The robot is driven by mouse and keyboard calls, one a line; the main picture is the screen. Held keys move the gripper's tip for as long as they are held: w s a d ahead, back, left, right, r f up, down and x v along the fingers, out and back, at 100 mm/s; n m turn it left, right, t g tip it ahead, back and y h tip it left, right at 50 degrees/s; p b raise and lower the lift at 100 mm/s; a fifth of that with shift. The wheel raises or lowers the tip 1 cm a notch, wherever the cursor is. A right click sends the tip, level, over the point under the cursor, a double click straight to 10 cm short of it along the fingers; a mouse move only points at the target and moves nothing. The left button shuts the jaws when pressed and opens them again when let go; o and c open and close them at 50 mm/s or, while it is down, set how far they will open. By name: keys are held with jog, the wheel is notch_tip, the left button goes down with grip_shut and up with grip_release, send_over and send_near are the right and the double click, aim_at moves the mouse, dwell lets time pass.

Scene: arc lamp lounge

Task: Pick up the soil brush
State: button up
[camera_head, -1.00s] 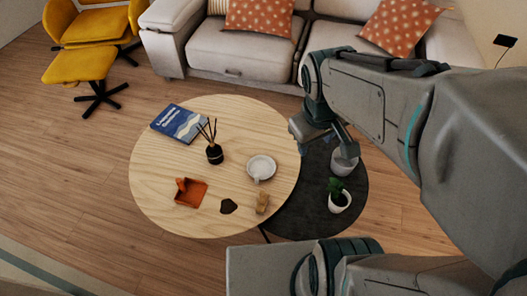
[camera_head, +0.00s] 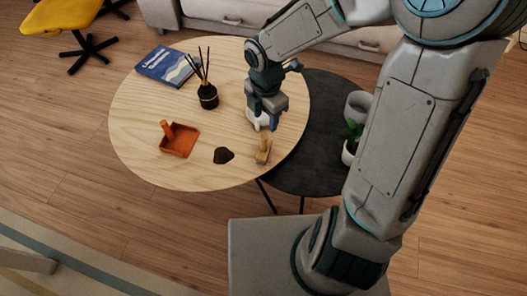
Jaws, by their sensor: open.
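The soil brush (camera_head: 263,151), a small tan wooden brush, lies near the front right edge of the light wood table (camera_head: 150,100). My gripper (camera_head: 264,120) points down just behind the brush, over the white saucer and cup, apart from the brush. It is open and empty. A dark heap of soil (camera_head: 223,156) lies on the table left of the brush. My gripper hides most of the white saucer and cup.
A lower dark table (camera_head: 310,170) at right holds a potted plant (camera_head: 350,145) and a grey pot (camera_head: 358,106). The table's front left is clear.

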aim_at(264, 136)
notch_tip(264, 136, down, 8)
jog(key=b, duration=0.3)
jog(key=shift+r+b, duration=0.25)
jog(key=shift+b, duration=0.05)
jog(key=f+b, duration=0.2)
jog(key=f, duration=0.1)
jog(key=f+b, duration=0.2)
jog(key=shift+w+a+f, duration=0.1)
jog(key=shift+w+a, duration=0.1)
jog(key=shift+w, duration=0.15)
grip_shut()
